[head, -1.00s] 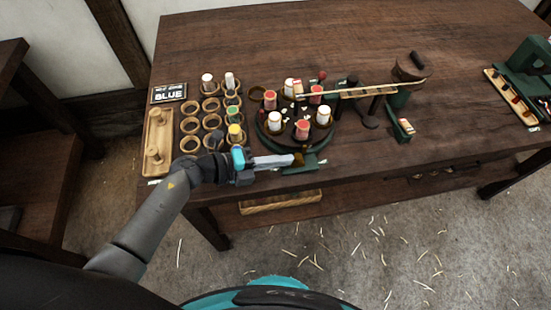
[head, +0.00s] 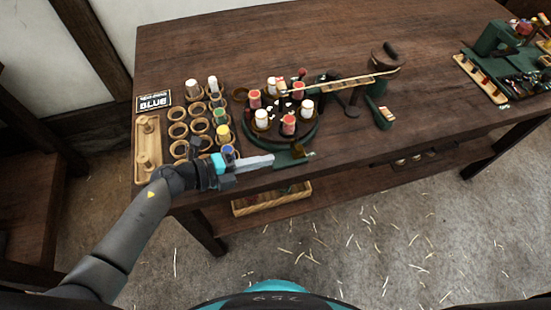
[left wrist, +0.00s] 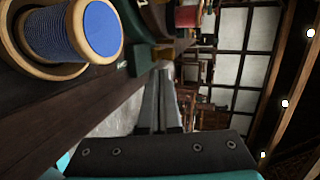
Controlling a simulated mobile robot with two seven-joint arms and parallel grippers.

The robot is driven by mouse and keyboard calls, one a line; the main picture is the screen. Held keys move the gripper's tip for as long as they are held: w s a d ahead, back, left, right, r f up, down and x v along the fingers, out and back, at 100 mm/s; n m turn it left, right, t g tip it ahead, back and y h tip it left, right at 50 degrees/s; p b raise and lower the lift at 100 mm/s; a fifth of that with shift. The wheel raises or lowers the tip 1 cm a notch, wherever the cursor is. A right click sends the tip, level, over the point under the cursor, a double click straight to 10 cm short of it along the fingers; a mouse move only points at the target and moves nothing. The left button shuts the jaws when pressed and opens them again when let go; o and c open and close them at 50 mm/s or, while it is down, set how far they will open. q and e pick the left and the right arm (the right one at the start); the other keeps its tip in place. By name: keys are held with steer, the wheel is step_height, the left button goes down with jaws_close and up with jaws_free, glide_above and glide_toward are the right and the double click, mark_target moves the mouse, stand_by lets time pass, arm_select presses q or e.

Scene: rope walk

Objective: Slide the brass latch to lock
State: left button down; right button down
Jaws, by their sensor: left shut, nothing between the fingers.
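The brass latch (head: 298,149) is a small gold-brown piece on a green plate (head: 291,159) at the table's front edge, in front of the turntable. My left gripper (head: 272,160) is shut and empty. Its tips are just left of the latch in the head view, with a small gap. In the left wrist view the closed fingers (left wrist: 162,100) point away over the table edge, with nothing between them. My right gripper is not in view.
A round green turntable (head: 311,135) with red and white spools stands behind the latch. Ring holders (head: 178,131) and a blue spool (left wrist: 88,28) are close to my left gripper. The back of the table is clear.

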arm_select(q)
steer(key=v, duration=0.8)
steer(key=shift+w+r+p, duration=0.1)
steer(key=shift+w+p, duration=0.1)
steer(key=shift+p, duration=0.1)
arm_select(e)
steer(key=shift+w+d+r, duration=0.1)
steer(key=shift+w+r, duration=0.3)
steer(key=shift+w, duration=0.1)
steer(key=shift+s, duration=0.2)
